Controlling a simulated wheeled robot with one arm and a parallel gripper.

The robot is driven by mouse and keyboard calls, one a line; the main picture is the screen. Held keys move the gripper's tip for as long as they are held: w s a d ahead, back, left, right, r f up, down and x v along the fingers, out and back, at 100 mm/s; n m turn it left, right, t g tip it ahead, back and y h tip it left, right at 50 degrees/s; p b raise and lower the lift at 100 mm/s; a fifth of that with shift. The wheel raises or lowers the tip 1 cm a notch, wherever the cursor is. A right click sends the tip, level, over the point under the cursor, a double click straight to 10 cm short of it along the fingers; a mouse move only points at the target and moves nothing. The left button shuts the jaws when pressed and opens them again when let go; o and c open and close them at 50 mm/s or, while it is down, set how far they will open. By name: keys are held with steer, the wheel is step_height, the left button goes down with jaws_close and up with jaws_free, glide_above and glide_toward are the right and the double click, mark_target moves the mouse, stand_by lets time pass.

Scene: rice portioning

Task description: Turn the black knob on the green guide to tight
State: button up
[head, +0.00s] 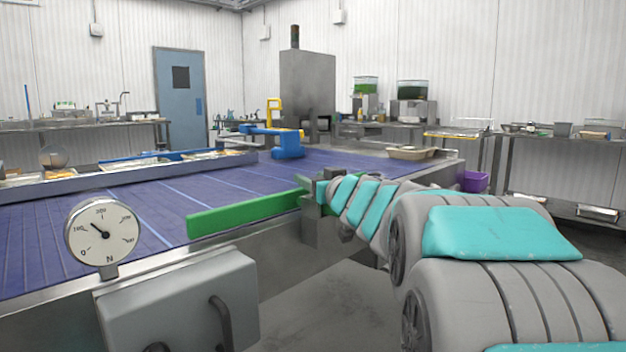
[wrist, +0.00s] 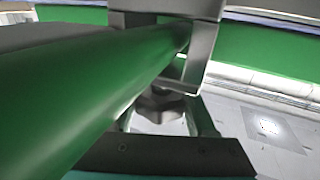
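The green guide (head: 245,212) is a long rail along the near edge of the blue conveyor in the head view. In the wrist view its green body (wrist: 75,100) fills much of the left. A dark knob (wrist: 160,105) sits below a grey metal bracket (wrist: 200,45) in the wrist view. My gripper (head: 318,190) is at the right end of the guide in the head view. In the wrist view, my gripper's fingers (wrist: 165,120) lie on either side of the knob, close to it. I cannot tell whether they touch it. The knob is hidden in the head view.
The blue conveyor (head: 110,215) stretches behind the guide. A round dial gauge (head: 103,232) stands on a grey box (head: 180,305) at the near left. A blue and yellow fixture (head: 287,145) stands across the belt. The floor below the conveyor edge is clear.

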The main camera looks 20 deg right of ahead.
steer(key=c, duration=0.8)
steer(key=shift+o, duration=0.2)
steer(key=shift+f+h+b, duration=0.1)
steer(key=shift+h+b, duration=0.2)
steer(key=shift+b, duration=0.35)
steer(key=shift+d+m+h+b, duration=0.15)
steer(key=shift+m+h+b, duration=0.55)
steer(key=shift+h, duration=0.1)
steer(key=shift+d, duration=0.1)
steer(key=o, duration=1.4)
